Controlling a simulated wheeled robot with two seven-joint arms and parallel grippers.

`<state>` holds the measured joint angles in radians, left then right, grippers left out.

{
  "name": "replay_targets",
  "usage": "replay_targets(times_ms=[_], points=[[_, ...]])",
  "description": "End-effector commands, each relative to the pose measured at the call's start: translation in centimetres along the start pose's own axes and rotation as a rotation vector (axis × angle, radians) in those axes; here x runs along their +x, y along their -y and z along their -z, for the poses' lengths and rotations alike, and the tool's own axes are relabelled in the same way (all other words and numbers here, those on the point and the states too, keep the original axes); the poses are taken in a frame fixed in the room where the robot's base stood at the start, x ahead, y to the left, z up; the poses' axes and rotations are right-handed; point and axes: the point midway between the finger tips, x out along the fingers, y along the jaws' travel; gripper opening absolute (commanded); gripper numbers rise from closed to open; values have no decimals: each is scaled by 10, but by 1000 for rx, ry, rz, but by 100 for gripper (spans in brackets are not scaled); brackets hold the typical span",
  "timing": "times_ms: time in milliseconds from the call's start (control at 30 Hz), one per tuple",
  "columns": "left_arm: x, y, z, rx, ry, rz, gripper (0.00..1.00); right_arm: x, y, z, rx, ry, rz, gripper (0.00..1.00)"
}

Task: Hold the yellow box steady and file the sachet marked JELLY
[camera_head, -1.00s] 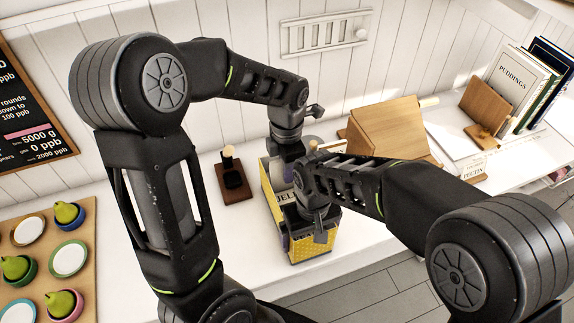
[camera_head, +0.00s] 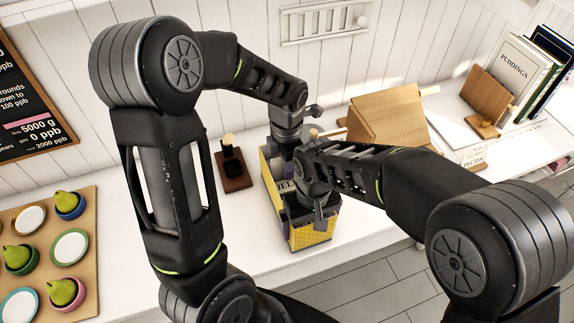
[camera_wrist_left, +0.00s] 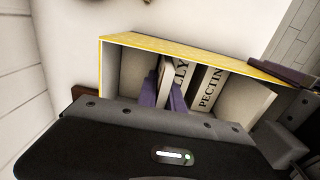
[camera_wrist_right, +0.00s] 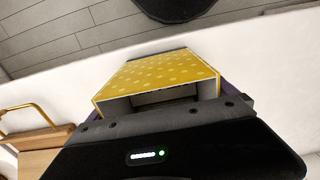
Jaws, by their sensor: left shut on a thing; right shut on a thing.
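The yellow box (camera_head: 312,236) stands open-topped on the white counter; its yellow rim shows in the left wrist view (camera_wrist_left: 190,50). My right gripper (camera_head: 308,212) is shut on the box's near part, with purple fingers along its sides. The right wrist view shows the box's dotted yellow face (camera_wrist_right: 160,75). My left gripper (camera_wrist_left: 166,95) is shut on a pale sachet (camera_wrist_left: 168,76) whose visible letters read "LLY". That sachet is upright, partly inside the box, beside a sachet marked PECTIN (camera_wrist_left: 207,86). My right forearm hides much of the left gripper in the head view.
A wooden slanted stand (camera_head: 388,125) and a bookend with books (camera_head: 515,70) stand right of the box. A dark stamp-like object on a brown base (camera_head: 233,172) is to its left. A board with pears and bowls (camera_head: 45,250) lies at far left.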

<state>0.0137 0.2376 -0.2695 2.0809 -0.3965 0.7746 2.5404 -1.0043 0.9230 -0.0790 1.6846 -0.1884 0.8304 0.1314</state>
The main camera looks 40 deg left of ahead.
Motion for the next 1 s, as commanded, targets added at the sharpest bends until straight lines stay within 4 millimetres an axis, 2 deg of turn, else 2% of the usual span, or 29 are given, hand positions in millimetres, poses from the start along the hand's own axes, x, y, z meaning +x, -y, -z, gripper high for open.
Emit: replay_targets(times_ms=[100,133,400,1000], points=[[0,0,0,0,0,0,0,-1,0,1,0,-2,0,24],[0,0,0,0,0,0,14,-1,0,1,0,-2,0,24],[0,0,0,0,0,0,36,-1,0,1,0,-2,0,24],[-1,0,0,0,0,0,37,-1,0,1,0,-2,0,24]])
